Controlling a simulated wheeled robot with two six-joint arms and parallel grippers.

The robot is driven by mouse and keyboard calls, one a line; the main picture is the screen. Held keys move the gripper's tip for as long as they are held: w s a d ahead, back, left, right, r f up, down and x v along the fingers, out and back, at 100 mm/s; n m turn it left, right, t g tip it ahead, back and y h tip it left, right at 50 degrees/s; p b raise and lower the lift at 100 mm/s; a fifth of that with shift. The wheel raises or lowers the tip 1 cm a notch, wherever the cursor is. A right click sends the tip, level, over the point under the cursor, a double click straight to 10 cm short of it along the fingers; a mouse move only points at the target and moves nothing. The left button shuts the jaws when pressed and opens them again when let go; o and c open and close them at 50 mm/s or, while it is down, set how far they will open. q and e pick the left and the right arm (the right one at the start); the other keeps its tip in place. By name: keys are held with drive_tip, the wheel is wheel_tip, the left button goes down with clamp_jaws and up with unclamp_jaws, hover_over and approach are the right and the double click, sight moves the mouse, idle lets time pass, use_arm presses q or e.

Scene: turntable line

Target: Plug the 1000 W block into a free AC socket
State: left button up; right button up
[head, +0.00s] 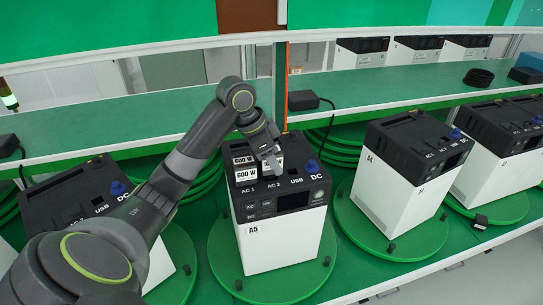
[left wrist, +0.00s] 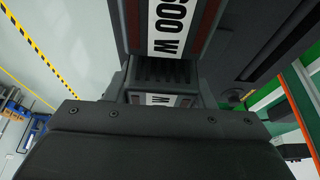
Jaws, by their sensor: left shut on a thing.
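The power station A5 (head: 282,240) stands on a green turntable, its black top marked AC 1, AC 2, USB and DC. A dark block with white labels that seem to read 600 W (head: 245,173) sits at AC 1. My left gripper (head: 271,160) is over the AC 2 side, right beside that block, and is shut on a dark block (left wrist: 165,78). In the left wrist view only the W of its label shows, so I cannot read its rating. A neighbouring labelled block (left wrist: 180,25) is close to it. Whether the held block is seated is hidden. My right gripper is out of view.
A blue knob (head: 313,166) rises by DC on A5. More stations stand left and right, including A4 (head: 385,205).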

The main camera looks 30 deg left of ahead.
use_arm(q)
drive_tip(key=shift+f, duration=0.6)
drive_tip(key=o, duration=1)
drive_tip(key=shift+c, duration=0.2)
drive_tip(key=o, duration=0.5)
drive_tip(key=shift+s+d, duration=0.1)
drive_tip(key=shift+s, duration=0.05)
drive_tip(key=shift+c, duration=0.2)
drive_tip(key=b+v, duration=0.3)
drive_tip(key=v, duration=0.9)
drive_tip(key=shift+r, duration=0.1)
drive_tip(key=p+v, duration=0.2)
drive_tip(key=v, duration=0.3)
drive_tip(key=shift+s+r, duration=0.1)
